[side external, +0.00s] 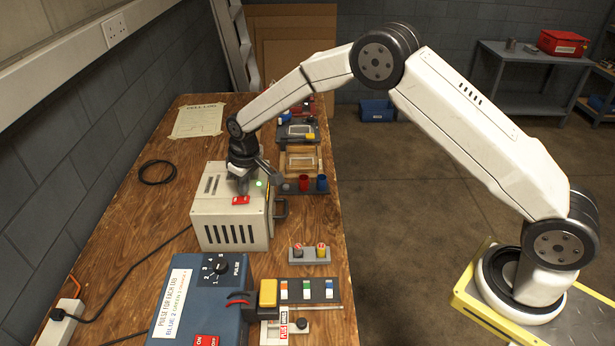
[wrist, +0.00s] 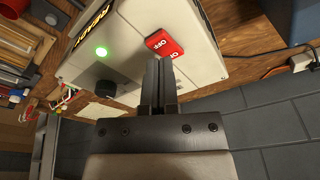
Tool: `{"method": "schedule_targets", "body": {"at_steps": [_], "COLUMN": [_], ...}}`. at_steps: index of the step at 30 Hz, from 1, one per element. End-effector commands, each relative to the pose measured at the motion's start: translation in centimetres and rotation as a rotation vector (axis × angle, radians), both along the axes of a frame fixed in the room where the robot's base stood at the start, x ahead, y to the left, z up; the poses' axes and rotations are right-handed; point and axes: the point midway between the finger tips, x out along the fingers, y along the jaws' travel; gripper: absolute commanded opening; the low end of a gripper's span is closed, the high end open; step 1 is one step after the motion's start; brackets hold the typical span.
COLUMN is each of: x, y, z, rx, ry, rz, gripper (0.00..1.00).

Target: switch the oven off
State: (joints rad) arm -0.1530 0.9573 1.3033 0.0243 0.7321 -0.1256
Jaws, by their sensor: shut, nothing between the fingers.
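The oven (side external: 232,225) is a pale box with dark vent slots, standing on the wooden bench. On its top is a red rocker switch (side external: 241,200), which also shows in the wrist view (wrist: 165,44) with white OFF lettering. A black knob (wrist: 103,86) sits near the lamp. My gripper (side external: 243,191) is shut and empty, pointing down just behind the switch. In the wrist view its fingertips (wrist: 158,62) are close to the switch; I cannot tell whether they touch.
A blue pulse unit (side external: 200,300) with a dial stands in front of the oven.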

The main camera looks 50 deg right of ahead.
Motion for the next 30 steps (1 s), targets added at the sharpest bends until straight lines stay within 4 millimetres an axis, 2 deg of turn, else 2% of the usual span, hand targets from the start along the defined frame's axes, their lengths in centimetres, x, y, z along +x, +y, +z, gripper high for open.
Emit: {"method": "schedule_targets", "body": {"at_steps": [30], "x": [0.02], "y": [0.00], "z": [-0.72], "rx": [0.000], "ry": [0.000], "rz": [0.000], "gripper": [0.00]}}
